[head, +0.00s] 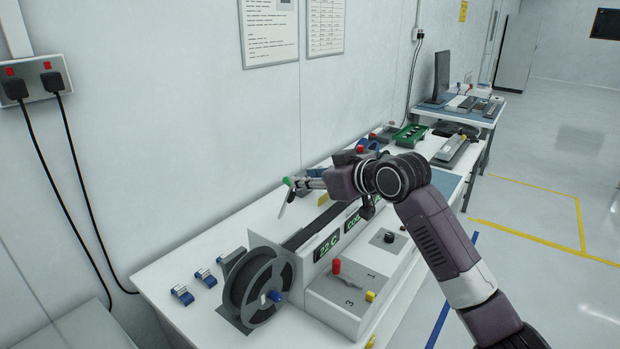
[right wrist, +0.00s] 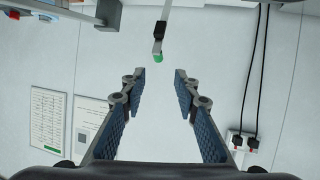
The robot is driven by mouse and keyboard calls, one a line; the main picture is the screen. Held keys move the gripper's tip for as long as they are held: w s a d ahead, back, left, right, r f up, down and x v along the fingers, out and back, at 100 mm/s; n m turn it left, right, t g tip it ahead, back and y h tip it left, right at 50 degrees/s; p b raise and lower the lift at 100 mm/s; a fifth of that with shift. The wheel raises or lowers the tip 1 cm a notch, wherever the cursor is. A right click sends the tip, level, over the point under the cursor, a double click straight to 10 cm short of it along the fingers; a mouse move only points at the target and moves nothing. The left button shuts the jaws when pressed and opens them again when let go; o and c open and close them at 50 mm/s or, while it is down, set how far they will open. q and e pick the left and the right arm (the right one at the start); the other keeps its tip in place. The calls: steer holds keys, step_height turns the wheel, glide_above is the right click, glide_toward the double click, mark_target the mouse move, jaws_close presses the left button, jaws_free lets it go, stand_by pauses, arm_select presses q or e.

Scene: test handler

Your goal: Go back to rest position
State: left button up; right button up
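My right gripper (head: 305,182) reaches in from the right over the machine on the white bench. In the right wrist view the right gripper (right wrist: 160,74) is open, its two fingers spread with nothing between them. A grey lever with a green tip (head: 287,182) stands just beyond the fingertips in the head view. The lever's green tip (right wrist: 158,58) also shows in the right wrist view, just ahead of the gap between the fingers and apart from them. My left gripper is not in view.
The machine (head: 335,305) carries a black reel (head: 262,287), green displays and a red knob (head: 337,267). Several blue clips (head: 182,294) lie on the bench at left. A green tray (head: 409,136) and monitor (head: 441,76) stand farther back. The floor at right is clear.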

steer(key=shift+s+d+r, duration=0.15)
steer(key=shift+s+d, duration=0.1)
steer(key=shift+s, duration=0.05)
